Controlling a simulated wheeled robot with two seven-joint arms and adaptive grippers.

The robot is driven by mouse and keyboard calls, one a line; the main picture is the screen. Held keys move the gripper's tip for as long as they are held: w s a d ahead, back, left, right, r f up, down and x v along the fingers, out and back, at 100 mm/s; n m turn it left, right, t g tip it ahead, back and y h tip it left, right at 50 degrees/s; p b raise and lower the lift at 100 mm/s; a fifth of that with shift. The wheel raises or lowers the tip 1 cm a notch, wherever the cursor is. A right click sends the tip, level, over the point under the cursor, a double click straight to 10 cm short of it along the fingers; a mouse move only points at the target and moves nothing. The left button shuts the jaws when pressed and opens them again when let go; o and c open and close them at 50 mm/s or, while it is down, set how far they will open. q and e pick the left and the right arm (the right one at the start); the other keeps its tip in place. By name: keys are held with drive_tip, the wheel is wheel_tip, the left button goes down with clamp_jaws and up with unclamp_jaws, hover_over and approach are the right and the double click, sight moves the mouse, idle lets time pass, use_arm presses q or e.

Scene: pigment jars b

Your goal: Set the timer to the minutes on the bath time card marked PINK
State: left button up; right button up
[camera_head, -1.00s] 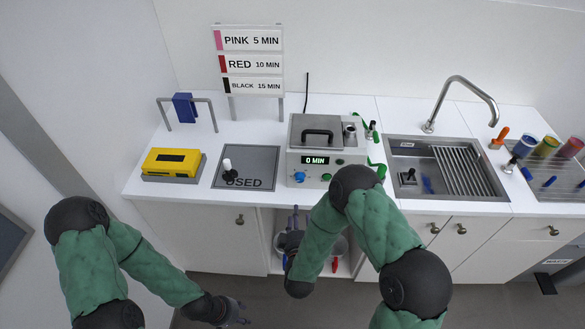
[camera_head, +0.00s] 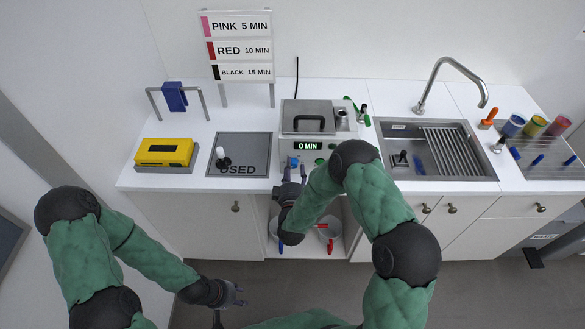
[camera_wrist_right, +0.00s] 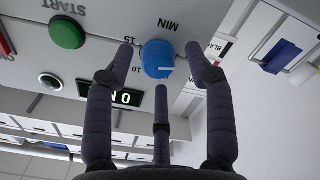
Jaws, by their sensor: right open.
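The card board on the wall shows a PINK card (camera_head: 237,26) reading 5 MIN, above RED 10 MIN and BLACK 15 MIN. The bath unit (camera_head: 307,117) has a lit display (camera_head: 307,145) reading 0 MIN. Its blue timer knob (camera_wrist_right: 158,60) has a white pointer line, with 10 and 15 printed beside it. My right gripper (camera_head: 291,170) is open at the front of the unit. In the right wrist view its fingers (camera_wrist_right: 163,62) spread around the knob without visibly closing on it. My left gripper (camera_head: 236,294) hangs low, away from the counter; its jaw state is unclear.
A green START button (camera_wrist_right: 67,32) is on the same panel as the knob. A sink (camera_head: 395,172) is to the right. Several jars stand at far right.

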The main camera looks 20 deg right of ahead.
drive_tip(key=shift+w+d, duration=0.1)
drive_tip(key=shift+w, duration=0.25)
drive_tip(key=shift+c, duration=0.3)
clamp_jaws()
